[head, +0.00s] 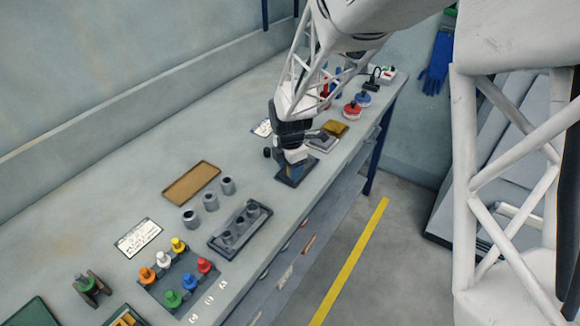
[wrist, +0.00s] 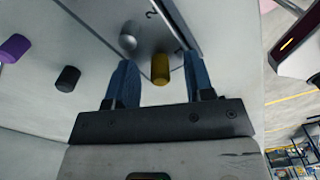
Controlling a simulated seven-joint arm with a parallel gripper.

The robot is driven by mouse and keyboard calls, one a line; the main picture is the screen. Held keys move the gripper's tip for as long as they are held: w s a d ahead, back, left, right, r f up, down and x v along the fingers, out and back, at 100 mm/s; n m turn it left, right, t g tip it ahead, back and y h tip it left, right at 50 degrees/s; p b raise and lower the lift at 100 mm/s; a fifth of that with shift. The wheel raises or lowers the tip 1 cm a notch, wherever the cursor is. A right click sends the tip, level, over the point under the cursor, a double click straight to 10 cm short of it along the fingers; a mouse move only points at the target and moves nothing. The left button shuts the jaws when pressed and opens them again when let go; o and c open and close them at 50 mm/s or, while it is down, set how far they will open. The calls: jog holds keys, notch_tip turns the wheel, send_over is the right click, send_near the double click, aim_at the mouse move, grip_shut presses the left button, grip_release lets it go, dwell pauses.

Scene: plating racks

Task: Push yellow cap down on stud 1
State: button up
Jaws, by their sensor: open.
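My gripper (head: 292,166) is low over a dark plate (head: 283,181) near the bench's right part in the head view. In the wrist view its two blue fingers (wrist: 158,60) are apart. No "1" is visible. My gripper hides the cap in the head view.
A black cap (wrist: 67,78) and a purple cap (wrist: 14,48) are left of the plate in the wrist view. In the head view, a brown tray (head: 191,183), grey cylinders (head: 210,201) and a dark rack (head: 240,229) stand to the left. Red and blue round items (head: 352,110) are beyond my gripper.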

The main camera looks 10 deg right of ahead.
jog(key=shift+r, duration=0.1)
notch_tip(320, 180, up, 7)
jog(key=shift+f, duration=0.1)
jog(key=shift+r, duration=0.4)
dwell(0.9)
jog(key=shift+s+r, duration=0.15)
jog(key=shift+r, duration=0.05)
jog(key=s+d+r+m+t, duration=0.1)
jog(key=s+r+m, duration=0.3)
jog(key=s+m, duration=0.3)
jog(key=s+d+r+m, duration=0.2)
jog(key=s+r+m, duration=0.2)
jog(key=s+m, duration=0.4)
jog(key=s+d+r+m+t, duration=0.1)
jog(key=s+r+m, duration=0.4)
jog(key=s, duration=0.8)
jog(key=shift+d+m+t, duration=0.3)
jog(key=shift+d+m, duration=0.4)
jog(key=shift+m, duration=0.5)
